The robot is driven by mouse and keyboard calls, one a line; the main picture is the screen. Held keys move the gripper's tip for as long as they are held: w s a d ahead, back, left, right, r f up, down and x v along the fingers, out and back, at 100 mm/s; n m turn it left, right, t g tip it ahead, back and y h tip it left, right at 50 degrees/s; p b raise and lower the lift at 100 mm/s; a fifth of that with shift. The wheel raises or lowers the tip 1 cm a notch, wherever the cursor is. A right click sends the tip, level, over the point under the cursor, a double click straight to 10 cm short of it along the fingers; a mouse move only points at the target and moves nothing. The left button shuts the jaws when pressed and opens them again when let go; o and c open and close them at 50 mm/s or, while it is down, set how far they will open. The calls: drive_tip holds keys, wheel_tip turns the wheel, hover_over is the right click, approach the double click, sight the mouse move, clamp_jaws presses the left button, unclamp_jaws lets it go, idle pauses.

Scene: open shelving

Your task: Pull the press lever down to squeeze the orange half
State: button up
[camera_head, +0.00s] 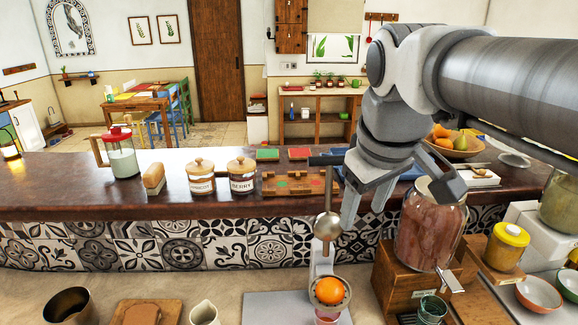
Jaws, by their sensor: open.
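The citrus press (318,262) stands on the near counter, right of centre. Its rounded metal pressing head (327,226) hangs above the orange half (330,291), with a clear gap between them. The orange half sits in the press cup. My gripper (365,215) is open, pointing down, right of the handle and pressing head. A pink-rimmed cup (327,318) stands under the press, partly cut off.
A big glass jar (428,235) on a wooden box stands close right of my gripper. Two lidded jars (242,178), a wooden tray (268,184) and a fruit bowl (462,152) stand on the raised bar. A white jug (204,313) is at front left.

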drive_tip(key=w+d+r+n+g+p, duration=0.1)
drive_tip(key=w+r+n+p, duration=0.2)
drive_tip(key=w, duration=0.5)
drive_tip(key=w+d+r+n+g, duration=0.1)
drive_tip(key=w+r+n+g, duration=0.15)
drive_tip(key=w+n, duration=0.45)
drive_tip(key=w+r+n+p, duration=0.2)
drive_tip(key=w+r+n, duration=0.15)
drive_tip(key=w, duration=0.55)
wheel_tip(320, 180, down, 17)
drive_tip(key=w+b, duration=0.1)
drive_tip(key=b, duration=0.3)
drive_tip(key=shift+d+b, duration=0.2)
drive_tip(key=shift+b, duration=0.1)
drive_tip(key=shift+r+m, duration=0.1)
drive_tip(key=shift+m, duration=0.15)
clamp_jaws()
